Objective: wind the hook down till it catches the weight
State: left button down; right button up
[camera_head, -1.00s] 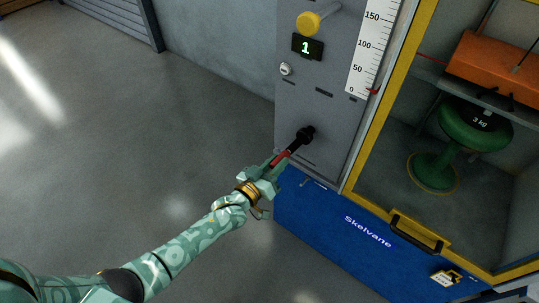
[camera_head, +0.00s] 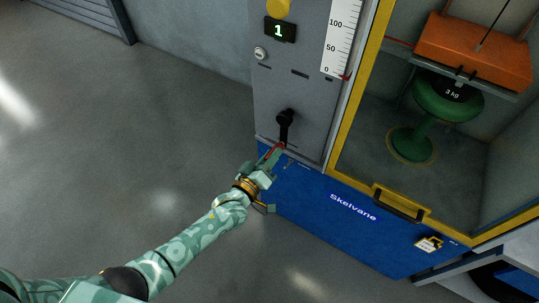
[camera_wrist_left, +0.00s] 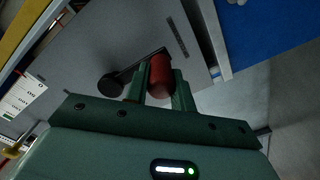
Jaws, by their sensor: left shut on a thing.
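The crank (camera_head: 286,118) is black and sits low on the grey panel. Its arm points nearly straight down to a red grip. My left gripper (camera_head: 272,157) is shut on this red grip, which shows between the two fingers in the left wrist view (camera_wrist_left: 160,76). Behind the yellow-framed window, a dark weight marked 3 kg (camera_head: 453,94) rests on the green stool (camera_head: 412,143). A small dark piece (camera_head: 466,74), perhaps the hook, shows just above the weight. I cannot tell whether they touch. My right gripper is out of view.
A display (camera_head: 281,30) reads 1. A white scale (camera_head: 341,35) has a red marker near 0. The blue base (camera_head: 300,205) lies below; open floor is left.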

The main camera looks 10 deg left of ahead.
pick_arm(q)
jog(key=shift+s+d+f, duration=0.15)
jog(key=shift+d+f, duration=0.05)
jog(key=shift+f, duration=0.05)
jog(key=c, duration=1.2)
grip_release()
jog(key=shift+r, duration=0.15)
jog(key=shift+a, duration=0.1)
jog(key=p+v, duration=0.4)
jog(key=v, duration=1.2)
jog(key=shift+s+p, duration=0.1)
jog(key=shift+p, duration=0.25)
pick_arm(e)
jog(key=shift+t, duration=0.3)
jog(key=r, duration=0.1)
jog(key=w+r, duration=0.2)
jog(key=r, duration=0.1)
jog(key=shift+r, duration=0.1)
